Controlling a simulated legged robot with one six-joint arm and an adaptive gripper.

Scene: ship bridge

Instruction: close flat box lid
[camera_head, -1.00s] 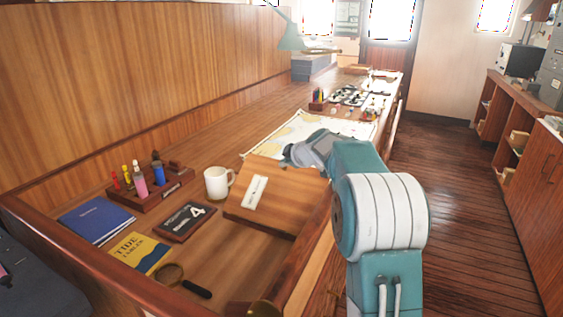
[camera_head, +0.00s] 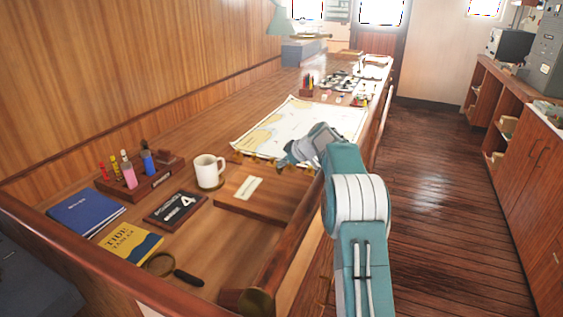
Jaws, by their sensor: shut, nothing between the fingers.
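The flat wooden box (camera_head: 240,206) lies on the desk right of the mug. Its lid (camera_head: 275,191), with a pale label (camera_head: 248,188), now looks flat or nearly flat over the box; I cannot tell whether a small gap remains at its edge. My gripper (camera_head: 284,161) is shut and empty. It is at the far side of the box, over the near edge of the chart, and appears close to the lid's far edge. Whether it touches the lid cannot be told.
A white mug (camera_head: 208,168) stands just left of the box. A number plaque (camera_head: 175,208), a tide tables book (camera_head: 125,243), a blue book (camera_head: 86,213) and a magnifier (camera_head: 175,268) lie nearer. The chart (camera_head: 290,128) spreads behind. A raised wooden rail (camera_head: 290,235) edges the desk.

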